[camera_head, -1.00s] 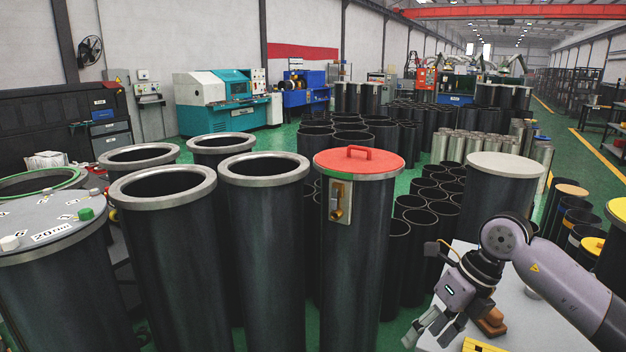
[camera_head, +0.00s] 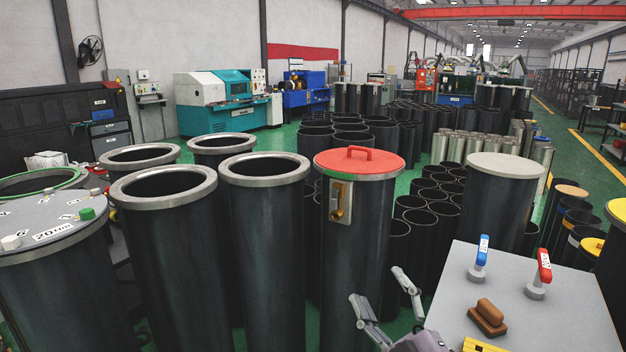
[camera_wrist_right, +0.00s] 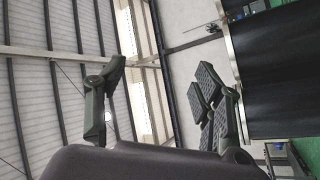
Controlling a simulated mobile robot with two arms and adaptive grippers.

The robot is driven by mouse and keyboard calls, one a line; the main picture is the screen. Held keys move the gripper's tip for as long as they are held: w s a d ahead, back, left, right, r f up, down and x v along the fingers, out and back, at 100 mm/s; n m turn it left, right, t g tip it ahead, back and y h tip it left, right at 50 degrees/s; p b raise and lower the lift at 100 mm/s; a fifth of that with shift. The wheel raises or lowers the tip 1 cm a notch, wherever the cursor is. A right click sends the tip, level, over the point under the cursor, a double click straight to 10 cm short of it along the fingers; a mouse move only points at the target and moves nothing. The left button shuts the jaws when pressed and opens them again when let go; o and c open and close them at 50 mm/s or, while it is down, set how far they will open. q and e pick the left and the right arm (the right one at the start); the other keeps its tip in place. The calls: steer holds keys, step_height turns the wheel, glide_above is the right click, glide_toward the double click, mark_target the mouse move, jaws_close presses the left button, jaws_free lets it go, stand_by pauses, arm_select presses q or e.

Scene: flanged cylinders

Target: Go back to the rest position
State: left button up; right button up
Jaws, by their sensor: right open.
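My right gripper (camera_head: 379,288) is at the bottom middle of the head view, with its two fingers spread and pointing up. Nothing is between them. It is in front of the tall black cylinder with the red lid (camera_head: 358,162) and left of the grey table (camera_head: 580,310). In the right wrist view, the open gripper (camera_wrist_right: 160,78) is also empty, with wall and ceiling behind its fingers. Most of my right arm is out of the head view. My left gripper is not in view.
On the table are a blue-handled tool (camera_head: 481,255), a red-handled tool (camera_head: 543,268), a brown block (camera_head: 487,318) and a yellow item (camera_head: 482,345). Several open flanged cylinders (camera_head: 262,180) stand left. A cylinder with a pale lid (camera_head: 503,166) stands behind the table.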

steer(key=s+d+f+m+g+h, duration=0.3)
steer(key=f, duration=0.4)
steer(key=s+d+f+m+g+h, duration=0.2)
steer(key=s+d+f+m, duration=0.15)
steer(key=f, duration=0.35)
steer(key=s+d+f+m+g+h, duration=0.2)
steer(key=d+f+m+g+h, duration=0.1)
steer(key=f, duration=0.3)
steer(key=s+f+m+g, duration=0.1)
steer(key=s+f+g, duration=0.45)
steer(key=s, duration=0.45)
steer(key=s+f+m+g, duration=0.1)
steer(key=s+f+g, duration=0.4)
steer(key=s, duration=0.5)
step_height(320, 180, down, 26)
steer(key=r, duration=0.1)
steer(key=s+d+f, duration=0.2)
steer(key=s+f, duration=1.5)
steer(key=shift+s+d+f+g+y, duration=0.15)
steer(key=shift+s+f+g+y, duration=0.2)
steer(key=shift+f+g, duration=0.1)
